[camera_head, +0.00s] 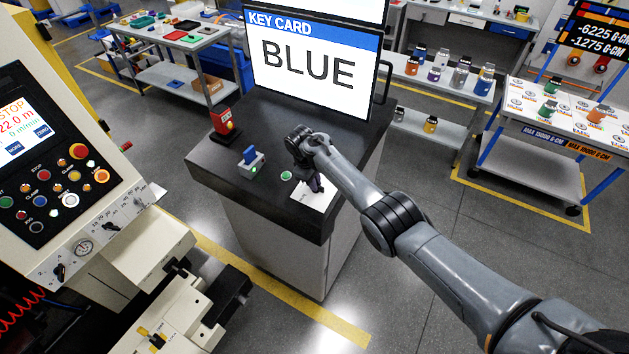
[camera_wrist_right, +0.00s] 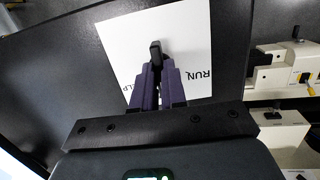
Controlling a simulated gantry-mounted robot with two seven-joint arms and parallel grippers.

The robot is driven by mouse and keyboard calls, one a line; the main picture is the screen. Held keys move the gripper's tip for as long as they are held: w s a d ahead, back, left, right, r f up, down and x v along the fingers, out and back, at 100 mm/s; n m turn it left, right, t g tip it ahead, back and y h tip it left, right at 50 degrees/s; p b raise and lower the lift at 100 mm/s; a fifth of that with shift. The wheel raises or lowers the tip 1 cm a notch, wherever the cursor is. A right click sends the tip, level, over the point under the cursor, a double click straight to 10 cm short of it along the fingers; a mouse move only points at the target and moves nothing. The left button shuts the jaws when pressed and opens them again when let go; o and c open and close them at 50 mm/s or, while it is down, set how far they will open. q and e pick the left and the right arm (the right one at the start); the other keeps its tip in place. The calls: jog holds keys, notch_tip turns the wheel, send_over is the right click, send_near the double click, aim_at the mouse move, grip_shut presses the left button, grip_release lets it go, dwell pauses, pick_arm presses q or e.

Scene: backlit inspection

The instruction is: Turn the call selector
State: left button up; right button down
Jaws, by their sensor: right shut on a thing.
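The call selector is a small black knob (camera_wrist_right: 155,50) on a white plate (camera_wrist_right: 190,35) in the right wrist view. The plate has "RUN" printed to the right and lettering ending in "LP" to the left, partly hidden by the gripper. In the head view the plate (camera_head: 308,202) lies on the dark console top, near its front right. My right gripper (camera_head: 316,186) reaches down over the plate. Its purple fingers (camera_wrist_right: 158,72) are shut on the knob from both sides. The knob's lower part and its pointer mark are hidden. My left gripper is out of view.
The console's screen (camera_head: 315,65) reads "KEY CARD BLUE". A blue card reader (camera_head: 251,162), a green button (camera_head: 286,175) and a red box (camera_head: 225,124) stand on the console top (camera_head: 215,165). A machine with a control panel (camera_head: 60,150) stands at left.

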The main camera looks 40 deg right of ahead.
jog(key=n+p, duration=0.1)
jog(key=n, duration=0.5)
jog(key=shift+n+h, duration=0.3)
jog(key=shift+h, duration=0.1)
jog(key=n+t+p, duration=0.1)
jog(key=n, duration=0.4)
jog(key=shift+a+n, duration=0.1)
jog(key=shift+n, duration=0.3)
jog(key=c, duration=1.2)
grip_release()
jog(key=shift+r, duration=0.1)
jog(key=shift+s+a+p+v, duration=0.1)
jog(key=shift+p+v, duration=0.5)
jog(key=shift+v, duration=2.05)
jog(key=shift+s+a+p+v, duration=0.1)
jog(key=shift+p+v, duration=0.5)
jog(key=shift+v, duration=2.1)
